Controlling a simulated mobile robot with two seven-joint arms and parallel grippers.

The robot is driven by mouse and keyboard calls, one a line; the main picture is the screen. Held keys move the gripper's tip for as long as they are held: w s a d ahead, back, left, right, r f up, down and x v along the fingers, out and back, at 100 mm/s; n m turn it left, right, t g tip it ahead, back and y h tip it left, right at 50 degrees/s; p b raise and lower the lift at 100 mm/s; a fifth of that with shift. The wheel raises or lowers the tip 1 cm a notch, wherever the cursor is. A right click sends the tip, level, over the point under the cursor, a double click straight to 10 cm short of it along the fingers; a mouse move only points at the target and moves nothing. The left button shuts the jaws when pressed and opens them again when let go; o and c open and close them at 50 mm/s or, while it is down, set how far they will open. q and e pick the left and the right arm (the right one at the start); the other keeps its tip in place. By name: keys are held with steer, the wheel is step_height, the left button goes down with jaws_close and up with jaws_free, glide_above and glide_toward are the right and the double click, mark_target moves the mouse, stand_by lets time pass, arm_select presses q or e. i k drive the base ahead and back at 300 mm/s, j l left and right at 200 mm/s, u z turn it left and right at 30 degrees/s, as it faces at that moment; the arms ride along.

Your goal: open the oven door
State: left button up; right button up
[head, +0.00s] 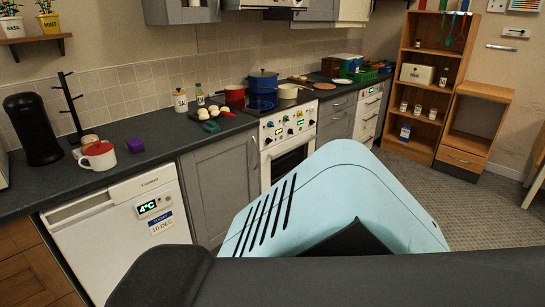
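Below the panel, the oven door (291,161) has a dark window and looks shut. The lower right part of the door is hidden behind a large pale-blue slotted body part in the foreground, which appears to be mine. Neither of my grippers shows in the head view.
A blue pot (262,82) and a cream pan (288,91) stand on the hob. A grey cabinet (222,190) and a white fridge (120,235) lie left of the oven. A wooden shelf unit (408,125) stands at right. Grey floor (470,215) is open at right.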

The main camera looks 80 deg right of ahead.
mark_target(308, 137)
steer(key=z, duration=2.75)
steer(key=i, duration=0.65)
steer(key=i+u, duration=0.1)
steer(key=i, duration=0.5)
steer(key=i+l, duration=0.1)
steer(key=i, duration=0.55)
steer(key=i+u, duration=0.1)
steer(key=i, duration=0.5)
steer(key=i+l+u, duration=0.1)
steer(key=i, duration=0.55)
steer(key=i+l, duration=0.25)
steer(key=i, duration=0.35)
